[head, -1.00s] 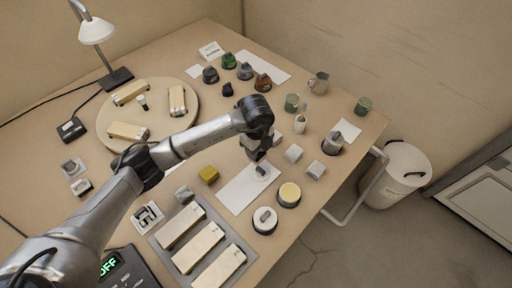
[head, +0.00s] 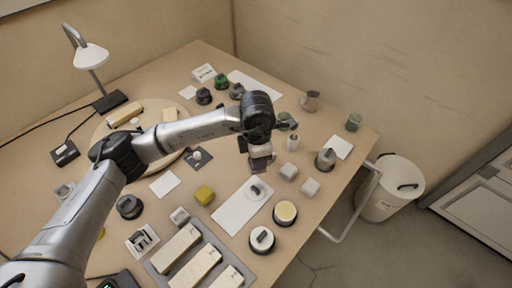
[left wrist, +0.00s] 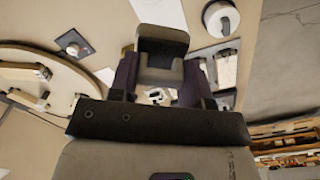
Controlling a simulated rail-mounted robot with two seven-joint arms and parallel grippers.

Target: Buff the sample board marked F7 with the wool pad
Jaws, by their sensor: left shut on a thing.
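My left gripper (head: 262,163) is shut on a small grey block with a dark top. In the left wrist view the block (left wrist: 163,55) sits between the fingers, above the table. A cream-topped round pad (head: 285,212) and a white round pad with a dark handle (head: 262,240) stand nearby; I cannot tell which is the wool pad. Pale boards (head: 178,247) lie in a grey tray, others (head: 125,113) on a round turntable. Their markings are unreadable. My right gripper is not in view.
Cups (head: 311,101) and dark knobbed items (head: 221,82) stand at the back. A lamp (head: 91,58) stands at the left and a white bin (head: 388,192) beyond the right edge.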

